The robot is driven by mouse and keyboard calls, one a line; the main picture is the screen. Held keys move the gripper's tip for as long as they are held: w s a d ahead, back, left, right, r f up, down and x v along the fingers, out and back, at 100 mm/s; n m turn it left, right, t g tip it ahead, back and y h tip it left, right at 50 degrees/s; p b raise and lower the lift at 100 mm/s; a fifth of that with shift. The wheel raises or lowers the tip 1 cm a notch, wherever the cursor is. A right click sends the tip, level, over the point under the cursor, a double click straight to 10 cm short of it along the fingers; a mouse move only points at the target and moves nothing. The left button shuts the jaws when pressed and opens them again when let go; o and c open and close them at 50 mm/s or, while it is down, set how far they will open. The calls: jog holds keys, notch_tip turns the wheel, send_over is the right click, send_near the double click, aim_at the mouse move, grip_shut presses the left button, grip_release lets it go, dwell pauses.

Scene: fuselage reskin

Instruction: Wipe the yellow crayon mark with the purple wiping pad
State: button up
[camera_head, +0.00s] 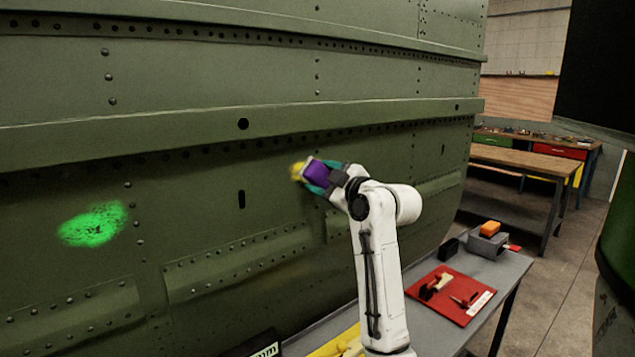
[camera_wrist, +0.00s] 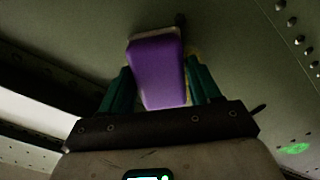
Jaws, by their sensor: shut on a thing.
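The purple wiping pad (camera_head: 317,172) is held between the teal fingers of my gripper (camera_head: 322,178), up against or very close to the green fuselage panel. The pad (camera_wrist: 158,70) also shows in the wrist view, its pale far face at the panel, between the two fingers of my gripper (camera_wrist: 160,90). The yellow crayon mark (camera_head: 298,171) shows at the pad's left edge on the panel; the rest of it is hidden behind the pad. In the wrist view only faint yellowish traces show around the pad.
A bright green mark (camera_head: 92,223) is on the panel at left. Stringer ledges and rivet rows cross the panel (camera_head: 60,90). A grey table (camera_head: 425,315) below carries a red mat (camera_head: 440,308) with tools, a grey block (camera_head: 487,243) and an orange item (camera_head: 490,229).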

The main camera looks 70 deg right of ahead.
aim_at(312, 181)
jog(key=shift+s+d+b, duration=0.2)
jog(key=shift+s+d, duration=0.25)
jog(key=shift+d, duration=0.35)
jog(key=shift+s+d+b, duration=0.2)
jog(key=shift+s+d, duration=0.25)
jog(key=shift+d, duration=0.3)
jog(key=shift+w+a, duration=0.1)
